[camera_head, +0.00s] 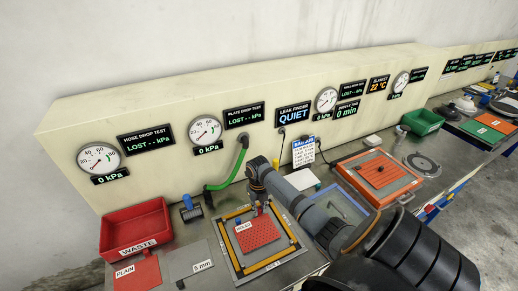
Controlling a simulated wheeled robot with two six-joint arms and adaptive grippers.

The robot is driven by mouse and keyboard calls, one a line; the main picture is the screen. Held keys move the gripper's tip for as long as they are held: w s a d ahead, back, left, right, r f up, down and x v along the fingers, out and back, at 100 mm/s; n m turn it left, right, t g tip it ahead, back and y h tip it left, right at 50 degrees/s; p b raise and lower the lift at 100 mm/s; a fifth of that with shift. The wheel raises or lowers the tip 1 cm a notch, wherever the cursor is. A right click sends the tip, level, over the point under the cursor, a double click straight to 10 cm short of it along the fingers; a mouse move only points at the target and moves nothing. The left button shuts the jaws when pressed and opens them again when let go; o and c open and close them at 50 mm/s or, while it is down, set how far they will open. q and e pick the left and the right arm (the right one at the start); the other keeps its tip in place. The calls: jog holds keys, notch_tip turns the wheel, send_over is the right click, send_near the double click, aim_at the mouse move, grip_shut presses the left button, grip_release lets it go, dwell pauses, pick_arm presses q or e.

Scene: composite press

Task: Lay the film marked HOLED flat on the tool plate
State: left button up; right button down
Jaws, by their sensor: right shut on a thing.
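The red perforated film (262,238) with a white HOLED label (243,227) is over the middle of the tool plate (229,246), which has a yellow and dark border. The film looks roughly level, but I cannot tell whether it touches the plate all over. My right gripper (258,211) points down at the film's far edge and is shut on it; its fingertips are small in the picture. My right arm comes in from the lower right and hides part of the bench. My left gripper is not in view.
A red WASTE bin (136,228), a red PLAIN film (138,272) and a grey 5 mm sheet (190,262) lie to the left. A green hose (232,172) runs behind the plate. An orange-framed plate (378,176) and a green bin (423,121) stand to the right.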

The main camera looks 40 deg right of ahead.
jog(key=shift+f, duration=0.15)
dwell(0.4)
jog(key=c, duration=1.2)
grip_release()
jog(key=r, duration=1.2)
jog(key=shift+w, duration=0.2)
